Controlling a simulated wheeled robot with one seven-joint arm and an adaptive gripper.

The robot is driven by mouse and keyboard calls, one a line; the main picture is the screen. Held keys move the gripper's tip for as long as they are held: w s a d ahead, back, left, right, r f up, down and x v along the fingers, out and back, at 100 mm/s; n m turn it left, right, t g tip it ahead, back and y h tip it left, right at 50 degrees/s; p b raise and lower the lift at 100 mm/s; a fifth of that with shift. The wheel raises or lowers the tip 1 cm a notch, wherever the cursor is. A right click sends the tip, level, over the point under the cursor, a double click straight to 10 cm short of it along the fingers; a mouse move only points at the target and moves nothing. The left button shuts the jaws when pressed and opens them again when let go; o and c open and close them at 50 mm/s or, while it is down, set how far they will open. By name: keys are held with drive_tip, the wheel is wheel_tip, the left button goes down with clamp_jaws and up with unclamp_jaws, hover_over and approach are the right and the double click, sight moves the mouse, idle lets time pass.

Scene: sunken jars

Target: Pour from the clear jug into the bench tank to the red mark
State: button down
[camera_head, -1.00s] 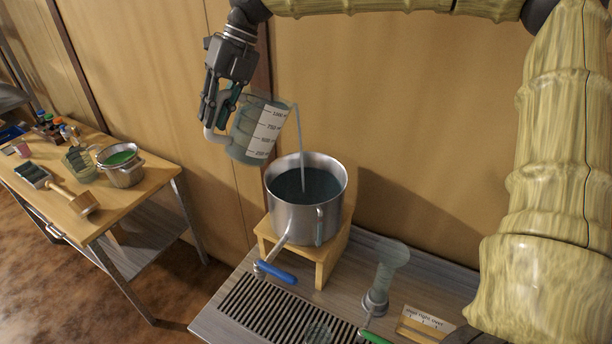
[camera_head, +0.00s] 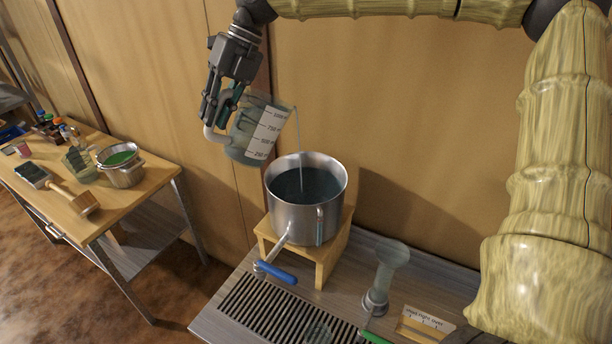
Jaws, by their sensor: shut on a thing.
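My gripper (camera_head: 222,108) is shut on the handle of the clear jug (camera_head: 250,145), above and left of the tank. The jug has a white scale panel and is tilted to the right. A thin stream (camera_head: 299,145) falls from its lip into the bench tank (camera_head: 293,217), a steel pot on a small wooden stand (camera_head: 328,257). Dark bluish liquid (camera_head: 312,186) shows inside the tank below the rim. A narrow upright sight strip (camera_head: 320,225) is on the tank's front. I cannot make out a red mark. A pipe with a blue-handled tap (camera_head: 277,272) leaves the tank's front.
A slotted drain (camera_head: 270,305) lies in front of the stand. A clear funnel-topped cylinder (camera_head: 385,272), a green handle (camera_head: 374,337) and a small sign (camera_head: 428,322) are to the right. A side table (camera_head: 110,212) at left holds a pot with green contents (camera_head: 121,165) and a brush (camera_head: 75,200).

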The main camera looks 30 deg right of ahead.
sight(237, 118)
drive_tip(key=shift+d+f+y, duration=0.35)
drive_tip(key=shift+d+y, duration=0.3)
drive_tip(key=shift+y, duration=0.55)
idle(2.0)
drive_tip(key=shift+w+d+f+y+b, duration=0.1)
drive_tip(key=shift+d+f+y+b, duration=0.2)
drive_tip(key=shift+d+y, duration=0.35)
drive_tip(key=shift+w+d+f+y+b, duration=0.1)
drive_tip(key=shift+d+f+y+b, duration=0.2)
drive_tip(key=shift+d+y, duration=0.35)
idle(1.6)
drive_tip(key=shift+d+f+y+b, duration=0.2)
drive_tip(key=shift+f+y+b, duration=0.15)
drive_tip(key=shift+f, duration=0.2)
idle(1.3)
